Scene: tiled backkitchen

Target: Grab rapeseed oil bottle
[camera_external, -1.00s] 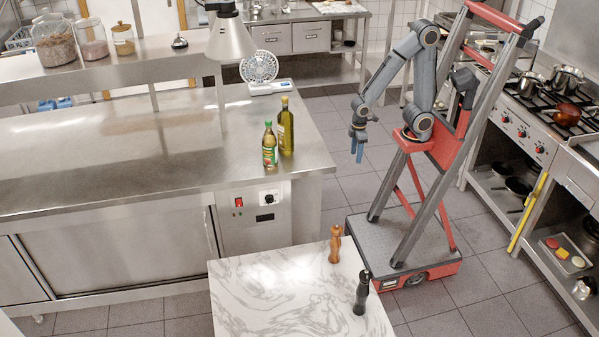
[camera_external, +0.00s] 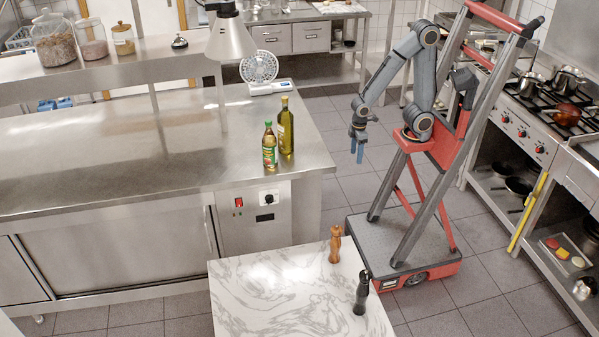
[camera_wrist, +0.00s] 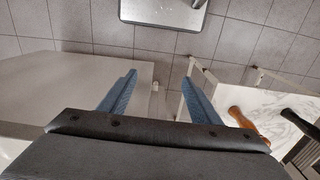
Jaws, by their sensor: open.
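Two oil bottles stand upright side by side near the right end of the steel counter (camera_external: 130,150). The labels are too small to read, so I cannot tell for certain which is rapeseed oil. My gripper (camera_external: 358,155) hangs pointing down over the floor, right of the counter and well apart from both bottles. In the wrist view my gripper (camera_wrist: 158,84) shows two blue fingers spread apart with nothing between them. No bottle shows there.
A marble-topped table (camera_external: 270,290) in front holds a wooden mill (camera_external: 335,245) and a black mill (camera_external: 361,294). A stove (camera_external: 535,115) is at right. Tiled floor lies between counter and my base.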

